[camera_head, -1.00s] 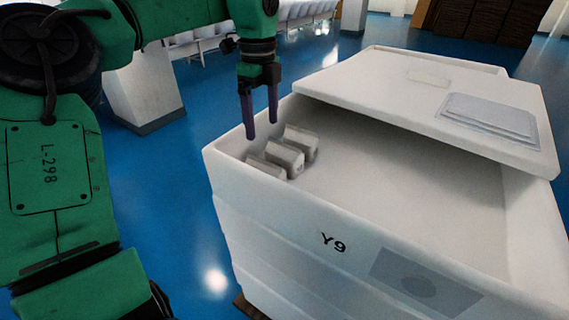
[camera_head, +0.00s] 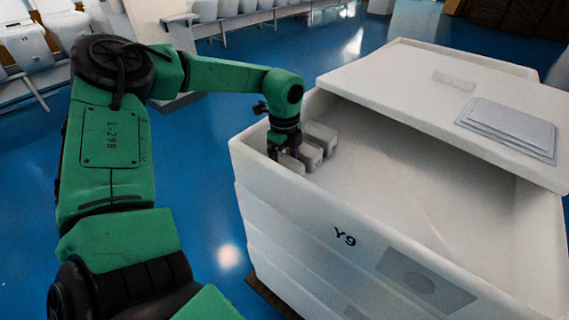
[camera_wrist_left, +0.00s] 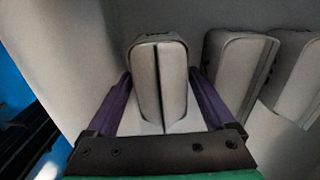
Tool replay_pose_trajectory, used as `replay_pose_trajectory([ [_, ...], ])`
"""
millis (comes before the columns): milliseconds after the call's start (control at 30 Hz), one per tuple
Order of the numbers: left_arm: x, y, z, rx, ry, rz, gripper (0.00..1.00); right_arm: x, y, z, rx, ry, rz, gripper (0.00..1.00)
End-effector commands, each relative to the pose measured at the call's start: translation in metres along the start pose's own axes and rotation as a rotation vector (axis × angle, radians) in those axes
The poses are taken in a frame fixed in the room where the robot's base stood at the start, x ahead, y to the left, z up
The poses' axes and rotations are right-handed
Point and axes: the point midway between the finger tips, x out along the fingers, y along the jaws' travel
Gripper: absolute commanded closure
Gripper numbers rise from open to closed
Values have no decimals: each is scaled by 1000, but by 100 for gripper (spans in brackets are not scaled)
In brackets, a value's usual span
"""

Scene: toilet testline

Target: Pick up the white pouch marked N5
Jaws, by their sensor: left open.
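Several white pouches stand in a row inside the white crate (camera_head: 262,183), along its left wall. My left gripper (camera_head: 282,154) is down inside the crate at the end pouch (camera_head: 292,164) of the row. In the left wrist view this pouch (camera_wrist_left: 158,72) stands between the two purple fingers of the open left gripper (camera_wrist_left: 163,98), one on each side. I cannot tell whether the fingers touch it. A second pouch (camera_wrist_left: 236,72) and a third pouch (camera_wrist_left: 297,80) stand to its right. No N5 mark is readable on any pouch. My right gripper is not in view.
The crate is marked Y9. A white lid (camera_head: 410,80) covers its back part, with a stack of flat grey sheets (camera_head: 508,127) on top. The crate's floor right of the pouches is bare. White seats (camera_head: 215,12) stand in the background on blue floor.

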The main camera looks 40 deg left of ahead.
Motion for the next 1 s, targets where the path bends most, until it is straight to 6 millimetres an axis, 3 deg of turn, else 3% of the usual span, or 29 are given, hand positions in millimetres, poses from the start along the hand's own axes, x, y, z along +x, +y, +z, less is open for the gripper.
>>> replay_pose_trajectory([
  [67, 0, 0, 0, 0, 0, 0, 16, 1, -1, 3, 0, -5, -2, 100],
  [233, 0, 0, 0, 0, -1, 0, 81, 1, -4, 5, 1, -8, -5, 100],
  [267, 0, 0, 0, 0, -1, 0, 85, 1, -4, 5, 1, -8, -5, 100],
  [500, -2, 0, 0, 0, -1, 0, 85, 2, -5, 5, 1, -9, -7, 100],
  [667, -14, -2, 0, 1, -2, -4, 85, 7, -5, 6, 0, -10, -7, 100],
  [867, -58, -2, 0, 0, -3, -9, 85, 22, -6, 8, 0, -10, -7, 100],
  [1000, -103, -2, 1, -1, -5, -7, 85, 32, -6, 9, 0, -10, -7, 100],
])
